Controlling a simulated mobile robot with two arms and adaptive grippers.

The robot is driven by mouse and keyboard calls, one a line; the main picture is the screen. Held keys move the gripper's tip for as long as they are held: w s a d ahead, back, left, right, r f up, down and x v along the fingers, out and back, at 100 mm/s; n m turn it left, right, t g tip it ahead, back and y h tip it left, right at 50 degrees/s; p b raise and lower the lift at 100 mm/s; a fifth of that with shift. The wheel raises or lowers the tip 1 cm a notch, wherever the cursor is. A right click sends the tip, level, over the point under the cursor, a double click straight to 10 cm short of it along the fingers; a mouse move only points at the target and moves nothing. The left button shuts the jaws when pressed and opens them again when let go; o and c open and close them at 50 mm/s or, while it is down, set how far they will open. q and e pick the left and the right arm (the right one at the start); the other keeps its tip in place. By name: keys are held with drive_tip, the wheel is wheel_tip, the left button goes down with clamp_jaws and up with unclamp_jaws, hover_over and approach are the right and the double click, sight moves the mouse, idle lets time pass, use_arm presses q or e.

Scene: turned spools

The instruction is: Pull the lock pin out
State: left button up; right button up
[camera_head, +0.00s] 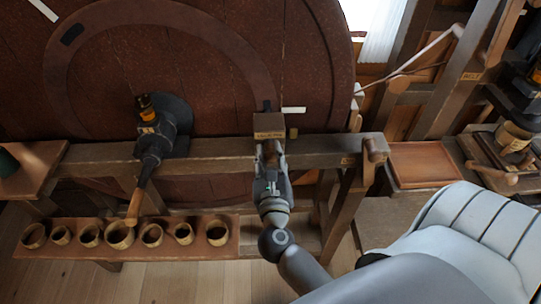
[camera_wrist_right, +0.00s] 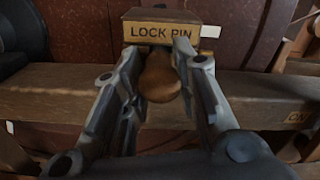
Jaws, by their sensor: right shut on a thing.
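The lock pin (camera_wrist_right: 160,78) shows in the right wrist view as a rounded wooden knob below a wooden block (camera_wrist_right: 150,32) labelled LOCK PIN. My right gripper (camera_wrist_right: 158,85) has its fingers on both sides of the knob and is shut on it. In the head view the same block (camera_head: 269,124) sits on the wooden beam, and my right gripper (camera_head: 271,178) reaches it from the front. Whether the pin's shaft is in the block is hidden behind the knob. My left gripper is not in view.
A large dark red wheel (camera_head: 200,75) stands behind the beam (camera_head: 215,149). A black device with a wooden handle (camera_head: 134,202) is mounted left of the block. Several small round cups (camera_head: 119,235) stand on a low shelf in front. A brown tray (camera_head: 424,164) lies at right.

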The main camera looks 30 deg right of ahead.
sight(271, 161)
clamp_jaws()
drive_tip(key=shift+s+a+f, duration=0.1)
drive_tip(key=shift+s+a, duration=0.05)
drive_tip(key=shift+s, duration=0.05)
drive_tip(key=b+v, duration=0.1)
drive_tip(key=v, duration=0.2)
drive_tip(key=shift+w, duration=0.15)
drive_tip(key=o, duration=0.6)
unclamp_jaws()
drive_tip(key=o, duration=0.4)
drive_tip(key=v, duration=1.2)
drive_tip(key=shift+a, duration=0.1)
